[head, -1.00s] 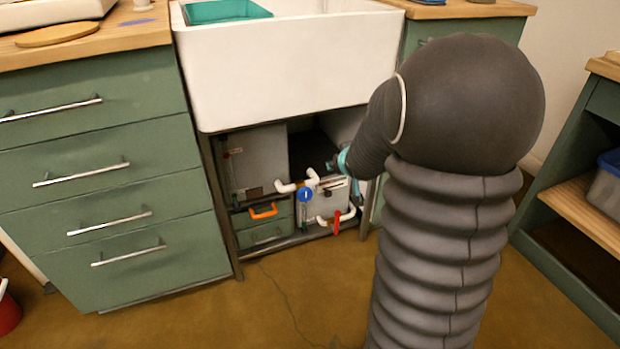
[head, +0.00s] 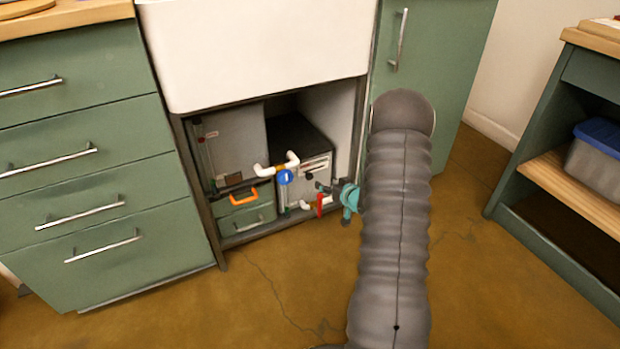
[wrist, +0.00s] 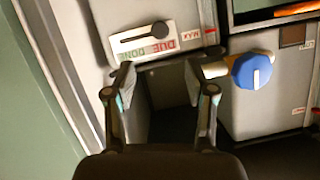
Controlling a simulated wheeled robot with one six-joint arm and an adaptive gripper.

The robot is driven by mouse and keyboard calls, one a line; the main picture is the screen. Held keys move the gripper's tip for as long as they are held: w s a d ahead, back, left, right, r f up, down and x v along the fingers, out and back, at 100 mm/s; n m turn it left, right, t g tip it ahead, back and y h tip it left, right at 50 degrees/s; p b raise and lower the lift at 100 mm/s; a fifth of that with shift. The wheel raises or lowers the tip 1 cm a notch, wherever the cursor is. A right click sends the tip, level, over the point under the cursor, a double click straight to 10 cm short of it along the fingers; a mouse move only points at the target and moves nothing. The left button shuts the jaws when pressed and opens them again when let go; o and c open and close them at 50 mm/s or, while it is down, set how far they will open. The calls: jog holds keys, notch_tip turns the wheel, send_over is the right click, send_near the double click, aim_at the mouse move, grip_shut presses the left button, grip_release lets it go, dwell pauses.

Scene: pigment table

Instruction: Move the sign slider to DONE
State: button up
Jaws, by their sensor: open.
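The sign slider (wrist: 143,42) is a pale plate that appears upside down in the wrist view, with green DONE lettering at left and red DUE lettering at right. Its dark round knob (wrist: 160,30) is at the right end of the slot, on the DUE side. My gripper (wrist: 159,82) is open and empty, its two fingers just below the plate in the picture and apart from the knob. In the head view my gripper (head: 328,188) is at the front of the grey box under the sink, where the sign's detail is too small to read.
A blue valve knob (wrist: 252,71) on a white pipe is right of my gripper; it also shows in the head view (head: 285,177). A red lever (head: 321,204) and an orange handle (head: 243,195) are close by. The cabinet frame (head: 357,140) bounds the opening. The floor in front is clear.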

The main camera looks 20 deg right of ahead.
aim_at(311, 176)
jog(key=b+x, duration=0.1)
jog(key=x, duration=1.1)
jog(key=shift+w, duration=0.15)
grip_shut()
